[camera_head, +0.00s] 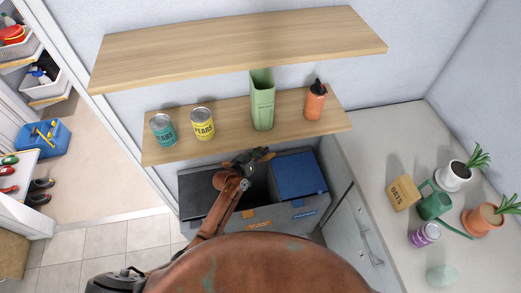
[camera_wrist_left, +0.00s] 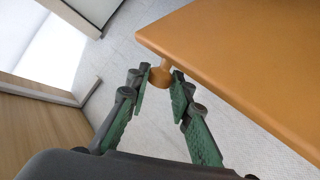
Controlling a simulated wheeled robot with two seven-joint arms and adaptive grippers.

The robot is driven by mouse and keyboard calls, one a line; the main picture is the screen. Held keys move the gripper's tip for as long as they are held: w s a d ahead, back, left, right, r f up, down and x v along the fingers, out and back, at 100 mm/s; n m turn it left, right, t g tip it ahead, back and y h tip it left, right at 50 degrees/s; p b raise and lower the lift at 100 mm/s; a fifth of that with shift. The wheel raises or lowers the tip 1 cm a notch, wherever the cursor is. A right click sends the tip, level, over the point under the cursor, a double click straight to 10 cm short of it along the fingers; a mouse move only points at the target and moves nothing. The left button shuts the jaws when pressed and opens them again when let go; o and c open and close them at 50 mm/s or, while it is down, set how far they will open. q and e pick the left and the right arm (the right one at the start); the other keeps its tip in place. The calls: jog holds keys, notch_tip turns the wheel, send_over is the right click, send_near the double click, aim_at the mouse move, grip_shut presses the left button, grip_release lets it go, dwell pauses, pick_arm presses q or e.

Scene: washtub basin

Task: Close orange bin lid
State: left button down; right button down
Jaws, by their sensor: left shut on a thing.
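The orange lid (camera_wrist_left: 235,60) fills the upper right of the left wrist view, a flat panel with a round orange knob (camera_wrist_left: 159,77) at its near corner. My left gripper (camera_wrist_left: 160,84) has its green-padded fingers on both sides of the knob and is shut on it. In the head view, my left gripper (camera_head: 257,157) is above the middle bin, just under the lower shelf. The middle bin's dark opening (camera_head: 257,185) shows between the black lid and the blue lid, so it stands open. The orange lid is hard to make out in the head view. My right gripper is not in view.
The black lid (camera_head: 197,193) and blue lid (camera_head: 298,175) lie flat on either side. The lower shelf (camera_head: 225,140) holds cans, a green container (camera_head: 262,100) and an orange bottle (camera_head: 315,101) close above my gripper. A counter (camera_head: 395,150) stands at right.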

pick_arm(q)
jog(key=s+d+f+m+t+b, duration=0.3)
jog(key=s+d+f+b, duration=0.1)
jog(key=s+f+b, duration=0.6)
jog(key=shift+s+t+h, duration=0.3)
jog(key=shift+s, duration=0.8)
jog(key=shift+f, duration=0.1)
jog(key=c, duration=1.7)
grip_release()
jog(key=shift+c, duration=0.2)
jog(key=v, duration=1.2)
